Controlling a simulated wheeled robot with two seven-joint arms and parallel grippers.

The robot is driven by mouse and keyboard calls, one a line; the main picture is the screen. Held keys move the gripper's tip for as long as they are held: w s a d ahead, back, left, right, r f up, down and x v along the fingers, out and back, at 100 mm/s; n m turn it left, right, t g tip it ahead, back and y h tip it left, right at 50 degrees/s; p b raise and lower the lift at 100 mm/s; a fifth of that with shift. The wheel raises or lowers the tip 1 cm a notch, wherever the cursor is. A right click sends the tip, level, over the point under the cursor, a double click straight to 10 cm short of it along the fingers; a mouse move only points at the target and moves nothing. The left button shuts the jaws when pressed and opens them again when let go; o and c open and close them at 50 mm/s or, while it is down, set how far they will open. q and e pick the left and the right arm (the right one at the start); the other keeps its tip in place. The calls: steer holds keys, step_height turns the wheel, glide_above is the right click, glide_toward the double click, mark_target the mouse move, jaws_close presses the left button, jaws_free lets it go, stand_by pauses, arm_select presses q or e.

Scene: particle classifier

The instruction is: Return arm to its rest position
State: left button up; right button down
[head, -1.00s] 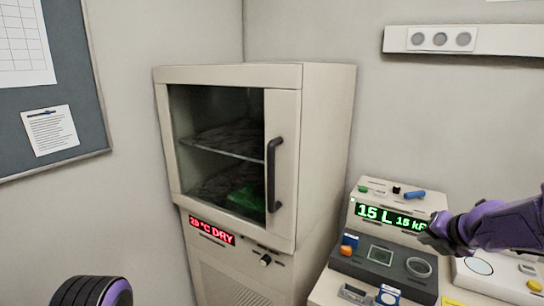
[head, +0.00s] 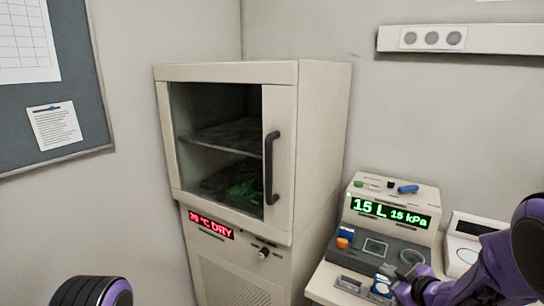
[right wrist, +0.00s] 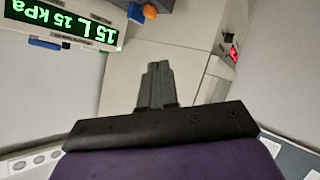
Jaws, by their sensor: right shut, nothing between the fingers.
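My right arm comes in from the right in the head view. Its gripper (head: 408,287) is at the front edge of the particle classifier (head: 391,252), low in front of its dark panel. In the right wrist view the gripper's fingers (right wrist: 156,86) are together with nothing between them. The classifier's green display (head: 388,213) reads 15 L 15 kPa, and it also shows in the right wrist view (right wrist: 62,24). At the lower left of the head view is a purple and black rounded part of my own arm. My left gripper does not show.
A drying cabinet (head: 287,150) with a dark handle (head: 270,168) stands left of the classifier, its door shut. Green items (head: 245,192) lie inside. A white device (head: 464,245) is right of the classifier. A socket strip (head: 470,39) is on the wall.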

steer(key=s+f+m+g+h+b, duration=0.1)
steer(key=s+f+m, duration=0.25)
steer(key=f, duration=0.25)
steer(key=s+f+m+h, duration=0.2)
steer(key=s+f+m, duration=0.1)
steer(key=f+m, duration=0.3)
steer(key=s+f+m+g+h+b, duration=0.1)
steer(key=s+f+g, duration=0.3)
steer(key=s+f, duration=0.6)
steer(key=s+f+m+g+h+b, duration=0.1)
steer(key=s+f+m+g, duration=0.3)
steer(key=s+f, duration=0.7)
steer(key=s+h, duration=0.1)
steer(key=s, duration=0.7)
steer(key=shift+s+d+f+b, duration=0.2)
steer(key=shift+s+b, duration=0.1)
steer(key=shift+b, duration=0.1)
